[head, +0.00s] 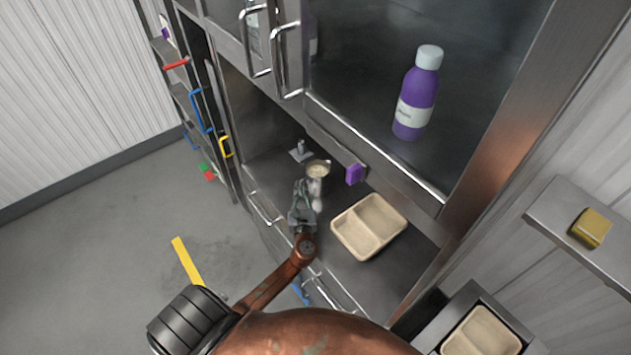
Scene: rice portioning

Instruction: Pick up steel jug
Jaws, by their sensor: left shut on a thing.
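The steel jug (317,182) is a small, light metal vessel with a round rim and pale contents at its top. It is in the head view on the dark counter inside the steel cabinet. My left gripper (303,190) is shut on the jug from its left side and partly hides it. I cannot tell whether the jug's base touches the counter. My right gripper is not in view.
A beige two-compartment tray (369,225) sits on the counter right of the jug. A small metal fixture (301,151) stands behind it. A purple bottle (417,92) stands behind the upper glass. Another tray (481,333) is at lower right.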

